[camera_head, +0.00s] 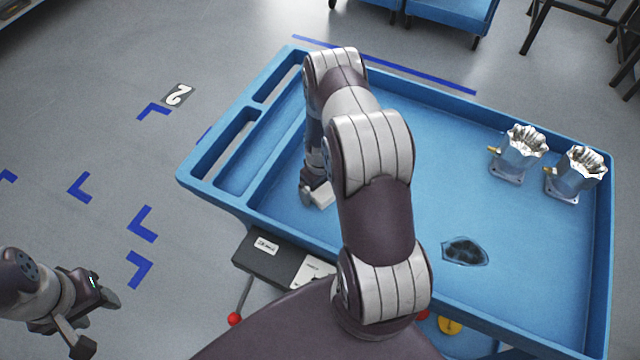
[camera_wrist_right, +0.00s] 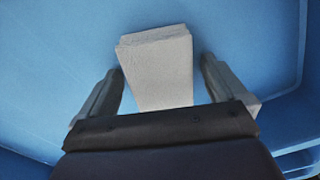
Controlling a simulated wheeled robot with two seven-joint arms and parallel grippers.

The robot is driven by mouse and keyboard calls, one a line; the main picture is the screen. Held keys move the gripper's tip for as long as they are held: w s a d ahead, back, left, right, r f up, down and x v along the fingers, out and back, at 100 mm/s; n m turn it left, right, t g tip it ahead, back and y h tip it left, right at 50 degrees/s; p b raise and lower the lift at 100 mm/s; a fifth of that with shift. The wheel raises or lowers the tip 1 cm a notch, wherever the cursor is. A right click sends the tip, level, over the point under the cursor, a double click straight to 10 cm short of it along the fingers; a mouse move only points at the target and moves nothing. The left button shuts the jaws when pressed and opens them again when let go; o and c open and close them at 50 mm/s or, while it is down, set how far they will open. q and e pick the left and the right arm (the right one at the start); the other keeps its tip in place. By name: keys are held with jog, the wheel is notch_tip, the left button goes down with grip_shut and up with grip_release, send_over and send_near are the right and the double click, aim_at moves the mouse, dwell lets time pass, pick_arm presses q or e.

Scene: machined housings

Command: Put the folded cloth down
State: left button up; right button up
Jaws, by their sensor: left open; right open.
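The folded cloth (camera_wrist_right: 160,72) is a pale grey folded block lying on the blue surface in the right wrist view. In the head view a small light part of it (camera_head: 322,194) shows beside my right gripper (camera_head: 312,192), at the left part of the blue tray table (camera_head: 440,130); my arm hides the rest. My right gripper also shows in the right wrist view (camera_wrist_right: 160,90), its fingers open on either side of the cloth, with gaps between. My left gripper (camera_head: 98,322) is open and empty over the floor at lower left.
Two metal housings (camera_head: 518,153) (camera_head: 577,173) with crumpled, silvery tops stand at the table's right. A dark irregular patch (camera_head: 464,251) lies near the front edge. The table has raised rims and slots at left. Its middle right is clear.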

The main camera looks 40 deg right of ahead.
jog(key=a+r+b, duration=0.1)
jog(key=a+r, duration=0.1)
jog(key=r, duration=0.6)
jog(key=a+r+b, duration=0.1)
jog(key=a+r, duration=0.1)
jog(key=r, duration=0.6)
jog(key=s+a+r+t, duration=0.1)
jog(key=s+a+r, duration=0.9)
jog(key=a, duration=0.2)
jog(key=shift+s+m, duration=0.25)
jog(key=shift+m, duration=0.15)
